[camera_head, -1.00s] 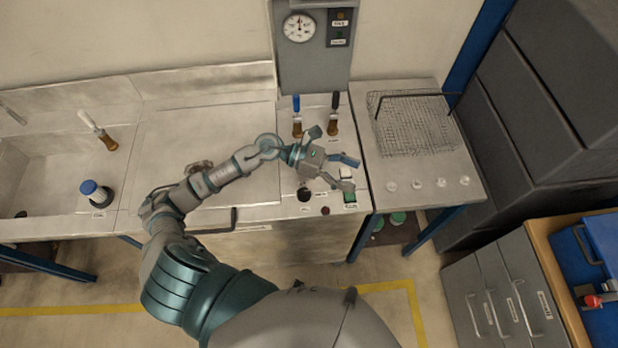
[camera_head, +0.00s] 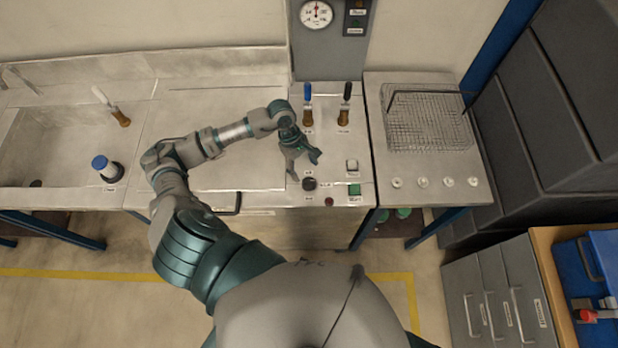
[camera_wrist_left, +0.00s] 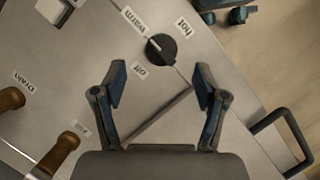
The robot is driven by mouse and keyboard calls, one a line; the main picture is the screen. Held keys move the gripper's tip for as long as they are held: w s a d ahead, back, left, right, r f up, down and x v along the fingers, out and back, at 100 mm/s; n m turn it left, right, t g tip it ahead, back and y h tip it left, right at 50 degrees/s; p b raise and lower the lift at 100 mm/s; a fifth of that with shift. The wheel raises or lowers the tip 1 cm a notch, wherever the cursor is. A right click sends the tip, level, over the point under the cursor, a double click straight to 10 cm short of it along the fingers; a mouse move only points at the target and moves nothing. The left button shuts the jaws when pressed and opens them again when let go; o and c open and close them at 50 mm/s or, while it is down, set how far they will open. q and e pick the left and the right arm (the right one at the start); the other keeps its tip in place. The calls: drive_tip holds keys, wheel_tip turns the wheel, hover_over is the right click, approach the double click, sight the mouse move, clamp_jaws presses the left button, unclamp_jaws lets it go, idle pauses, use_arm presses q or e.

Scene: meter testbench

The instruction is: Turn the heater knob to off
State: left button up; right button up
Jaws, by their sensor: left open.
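The heater knob (camera_wrist_left: 161,48) is round and black in the left wrist view, with a pale pointer mark toward its upper-left side, the side of the "warm" label (camera_wrist_left: 133,21). The "off" label (camera_wrist_left: 140,73) lies below left of the knob and the "hot" label (camera_wrist_left: 183,27) above right. In the head view the dark knob (camera_head: 309,184) sits near the front of the steel panel. My left gripper (camera_head: 305,166) is open and empty, just behind the knob there. In the left wrist view its fingers (camera_wrist_left: 160,84) are spread, with the knob ahead between their lines, apart from both.
A white switch (camera_head: 352,166), a green button (camera_head: 354,189) and a small red button (camera_head: 329,201) are right of the knob. A black bar handle (camera_wrist_left: 283,130) is at the front edge.

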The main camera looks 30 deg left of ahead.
sight(308, 179)
use_arm(q)
drive_tip(key=x, duration=0.5)
drive_tip(key=shift+s+a+f+p, duration=0.1)
drive_tip(key=shift+a+f+p, duration=0.05)
drive_tip(key=shift+f+p, duration=0.3)
drive_tip(key=shift+a+f, duration=0.2)
drive_tip(key=shift+f, duration=0.25)
drive_tip(key=shift+d, duration=0.25)
drive_tip(key=shift+c, duration=0.8)
drive_tip(key=shift+d+r, duration=0.1)
drive_tip(key=shift+d, duration=0.05)
drive_tip(key=c, duration=1)
